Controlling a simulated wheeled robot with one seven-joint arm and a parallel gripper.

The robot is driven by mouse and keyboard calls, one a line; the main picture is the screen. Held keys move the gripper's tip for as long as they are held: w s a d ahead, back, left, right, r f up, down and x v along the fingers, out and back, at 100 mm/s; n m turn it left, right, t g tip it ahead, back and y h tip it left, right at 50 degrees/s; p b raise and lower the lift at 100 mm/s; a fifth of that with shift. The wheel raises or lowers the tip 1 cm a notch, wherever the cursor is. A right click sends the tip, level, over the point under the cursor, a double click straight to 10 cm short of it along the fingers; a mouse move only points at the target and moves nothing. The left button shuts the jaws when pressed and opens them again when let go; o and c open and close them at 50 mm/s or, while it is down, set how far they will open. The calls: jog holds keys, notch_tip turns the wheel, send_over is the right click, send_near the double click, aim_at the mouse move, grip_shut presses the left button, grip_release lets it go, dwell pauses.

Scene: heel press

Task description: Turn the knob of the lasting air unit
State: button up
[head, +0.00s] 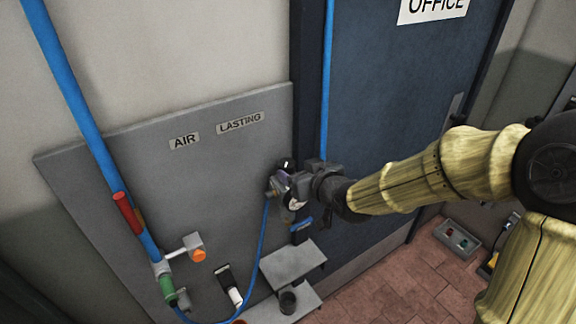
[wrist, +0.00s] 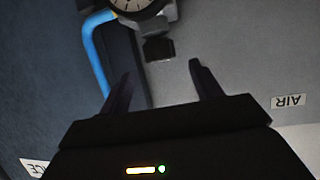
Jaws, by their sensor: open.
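The lasting air unit (head: 275,186) is on the grey panel, below and right of the LASTING label (head: 240,123). My arm's end partly hides it in the head view. In the wrist view, which is turned over, its round white gauge (wrist: 135,6) is cut by the top edge. A dark knob (wrist: 158,48) sticks out of the unit's grey body. My gripper (wrist: 160,74) is open and empty, with the knob just beyond its fingertips and roughly midway between them. The knob appears apart from both fingers. In the head view my gripper (head: 296,184) is close beside the unit.
A blue pipe (head: 85,120) comes down the left side to a red-and-green fitting and an orange-tipped valve (head: 198,255). A blue hose (head: 262,240) hangs below the unit. Grey shelves (head: 292,262) jut out beneath. A blue door (head: 390,90) stands behind my arm.

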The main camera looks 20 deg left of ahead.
aim_at(290, 165)
jog(key=p+x, duration=0.1)
jog(key=x, duration=0.5)
jog(key=shift+w+a+f, duration=0.15)
jog(key=shift+w+a, duration=0.1)
jog(key=shift+w, duration=0.05)
jog(key=c, duration=1)
